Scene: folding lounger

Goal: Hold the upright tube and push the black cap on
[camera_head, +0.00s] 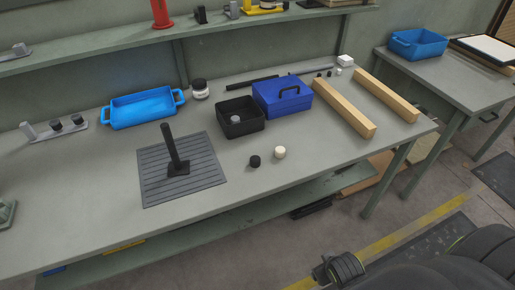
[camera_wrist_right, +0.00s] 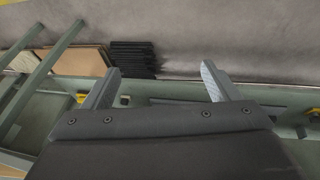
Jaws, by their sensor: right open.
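The black upright tube (camera_head: 171,146) stands on its square base on a dark ribbed mat (camera_head: 150,188) on the workbench, leaning slightly left in the head view. A black cap (camera_head: 255,161) lies on the bench to the right of the mat, beside a cream cap (camera_head: 279,152). The tube's top carries no cap that I can make out. My right gripper (camera_wrist_right: 161,85) is open and empty in the wrist view, away from the tube and caps. My left gripper is in neither view.
A black bin (camera_head: 232,130) with a grey piece inside and a blue toolbox (camera_head: 283,107) stand behind the caps. A blue tray (camera_head: 120,123) is at the back left. Two wooden beams (camera_head: 338,113) lie at the right. The bench front is clear.

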